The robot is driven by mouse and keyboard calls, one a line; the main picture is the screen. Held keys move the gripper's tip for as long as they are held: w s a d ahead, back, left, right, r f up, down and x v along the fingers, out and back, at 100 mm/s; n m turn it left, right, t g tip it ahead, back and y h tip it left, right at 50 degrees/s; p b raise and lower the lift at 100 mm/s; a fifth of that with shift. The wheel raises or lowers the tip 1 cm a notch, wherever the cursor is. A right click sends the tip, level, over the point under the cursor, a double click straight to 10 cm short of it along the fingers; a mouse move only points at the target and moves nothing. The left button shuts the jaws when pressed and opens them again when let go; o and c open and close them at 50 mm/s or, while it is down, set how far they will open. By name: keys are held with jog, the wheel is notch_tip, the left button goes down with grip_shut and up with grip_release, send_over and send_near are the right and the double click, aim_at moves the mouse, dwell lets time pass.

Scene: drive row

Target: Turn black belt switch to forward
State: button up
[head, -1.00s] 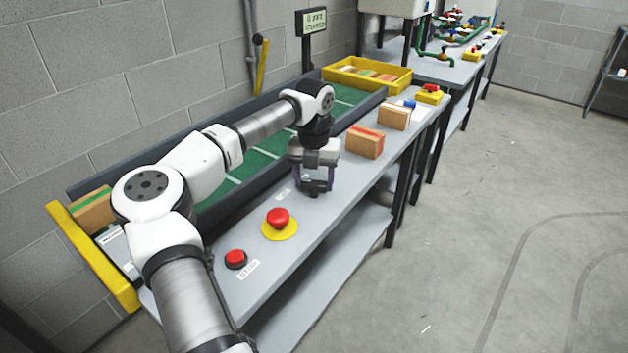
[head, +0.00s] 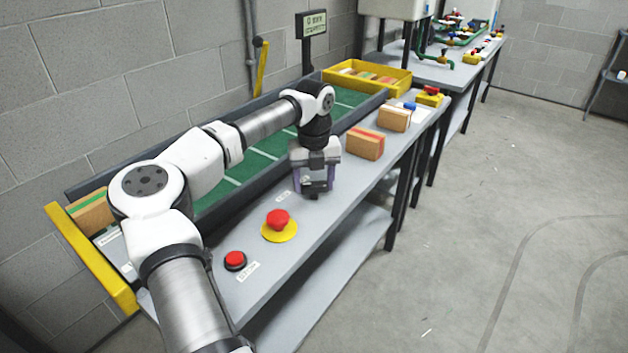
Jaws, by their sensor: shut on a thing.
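My gripper (head: 314,187) points straight down over the grey bench top, right of the green belt. Its fingers are closed on the black belt switch (head: 316,184), a small dark knob on the bench top. The fingers and the gripper body hide most of the knob, so I cannot tell which way it points. A small white label (head: 283,196) lies on the bench just left of the gripper; its writing is too small to read.
A red mushroom button on a yellow disc (head: 279,226) and a smaller red button (head: 235,260) stand nearer on the bench (head: 300,237). Cardboard boxes (head: 365,144) stand beyond the gripper. A yellow tray (head: 395,84) is at the belt's far end. Right floor is clear.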

aim_at(314, 184)
jog(key=o, duration=1)
notch_tip(314, 184, up, 14)
jog(key=shift+f+b, duration=0.1)
jog(key=shift+b, duration=0.25)
